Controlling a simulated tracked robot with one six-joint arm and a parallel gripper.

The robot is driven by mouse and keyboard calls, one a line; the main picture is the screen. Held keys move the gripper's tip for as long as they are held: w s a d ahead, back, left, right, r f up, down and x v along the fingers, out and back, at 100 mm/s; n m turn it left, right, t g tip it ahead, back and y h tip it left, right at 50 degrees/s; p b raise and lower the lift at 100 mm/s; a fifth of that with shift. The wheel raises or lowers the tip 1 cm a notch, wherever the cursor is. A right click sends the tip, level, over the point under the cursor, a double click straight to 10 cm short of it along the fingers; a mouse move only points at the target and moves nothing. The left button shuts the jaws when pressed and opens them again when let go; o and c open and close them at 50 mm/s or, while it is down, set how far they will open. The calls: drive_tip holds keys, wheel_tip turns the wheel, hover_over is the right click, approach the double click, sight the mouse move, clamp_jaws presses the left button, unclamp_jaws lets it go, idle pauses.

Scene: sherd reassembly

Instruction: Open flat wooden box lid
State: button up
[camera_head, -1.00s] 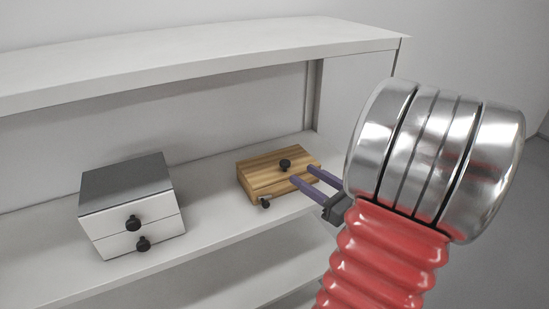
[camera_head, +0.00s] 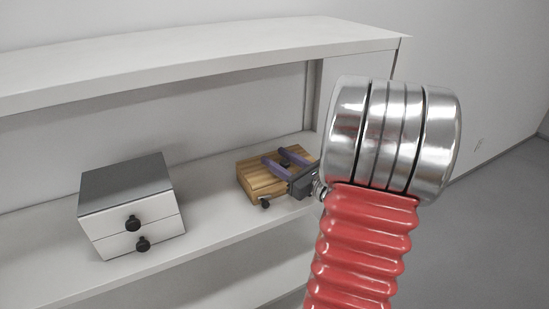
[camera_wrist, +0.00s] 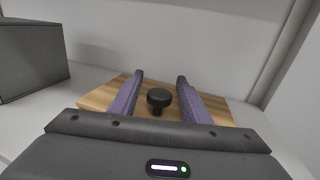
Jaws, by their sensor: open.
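The flat wooden box (camera_head: 258,182) sits on the shelf, with striped wood on its lid and a dark round knob on top. In the wrist view the box lid (camera_wrist: 104,96) lies below the fingers, and the black knob (camera_wrist: 159,98) stands between them. My gripper (camera_head: 280,157) reaches over the lid from the right, with its two purple fingers open on either side of the knob. It also shows in the wrist view (camera_wrist: 160,78). A gap shows between each finger and the knob. A second dark knob (camera_head: 265,203) is on the box's front. The lid looks shut.
A small grey-topped white cabinet (camera_head: 131,205) with two drawers and black knobs stands to the left on the same shelf (camera_head: 215,215). An upper shelf board (camera_head: 200,60) runs above. Bare shelf lies between cabinet and box.

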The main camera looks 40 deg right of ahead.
drive_tip(key=shift+w, duration=0.7)
drive_tip(key=shift+c, duration=0.3)
